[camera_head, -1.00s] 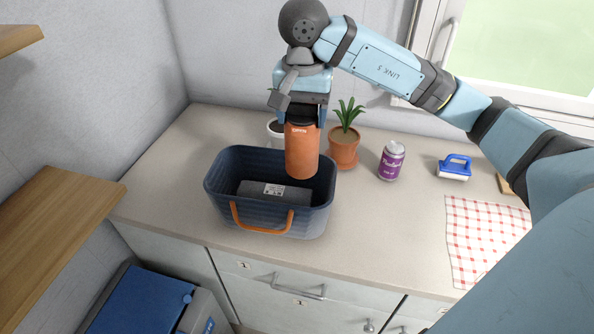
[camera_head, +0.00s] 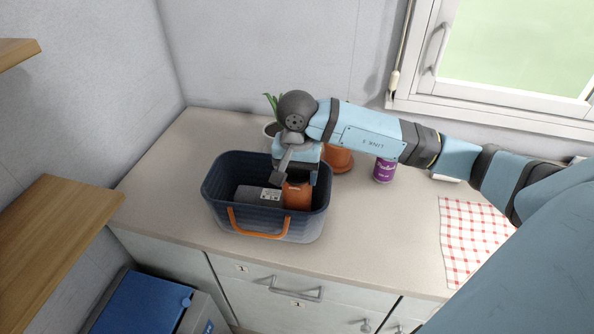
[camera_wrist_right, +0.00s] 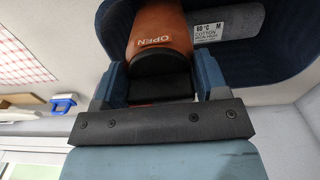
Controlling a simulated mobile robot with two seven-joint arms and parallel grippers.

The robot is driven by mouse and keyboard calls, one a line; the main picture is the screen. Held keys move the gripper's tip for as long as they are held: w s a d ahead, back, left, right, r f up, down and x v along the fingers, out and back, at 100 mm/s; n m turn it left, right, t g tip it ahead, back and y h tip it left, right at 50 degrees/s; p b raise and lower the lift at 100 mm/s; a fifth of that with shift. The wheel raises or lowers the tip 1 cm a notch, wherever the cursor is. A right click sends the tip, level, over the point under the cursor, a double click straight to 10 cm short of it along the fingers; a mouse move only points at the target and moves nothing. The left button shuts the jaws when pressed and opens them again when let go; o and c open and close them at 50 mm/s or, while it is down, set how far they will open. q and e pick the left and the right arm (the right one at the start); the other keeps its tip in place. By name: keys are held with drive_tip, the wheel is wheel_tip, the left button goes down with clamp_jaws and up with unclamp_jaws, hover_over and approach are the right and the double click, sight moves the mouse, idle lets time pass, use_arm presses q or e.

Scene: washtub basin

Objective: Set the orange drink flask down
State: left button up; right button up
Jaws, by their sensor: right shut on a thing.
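The orange drink flask (camera_head: 297,196) is upright inside the dark blue basin (camera_head: 268,227), at its right side. Whether its base touches the bottom is hidden by the basin's wall. My right gripper (camera_head: 298,178) is above it, reaching down into the basin. In the right wrist view, the gripper's fingers (camera_wrist_right: 162,82) are on either side of the flask's black cap, shut on it, and the orange body (camera_wrist_right: 160,30) shows beyond. My left gripper is not in view.
Potted plants (camera_head: 338,160), a purple can (camera_head: 384,171) and a checked cloth (camera_head: 470,238) are on the counter (camera_head: 380,225). The counter's front middle is clear.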

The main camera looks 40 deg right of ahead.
drive_tip(key=shift+f+b, duration=0.4)
drive_tip(key=shift+b, duration=0.15)
drive_tip(key=o, duration=1.5)
drive_tip(key=shift+r, duration=0.1)
drive_tip(key=shift+r+p, duration=0.15)
drive_tip(key=shift+p, duration=0.15)
drive_tip(key=shift+r+p, duration=0.35)
drive_tip(key=shift+p, duration=0.1)
wheel_tip(320, 180, up, 11)
drive_tip(key=b, duration=0.3)
drive_tip(key=shift+f, duration=0.15)
drive_tip(key=shift+r, duration=0.5)
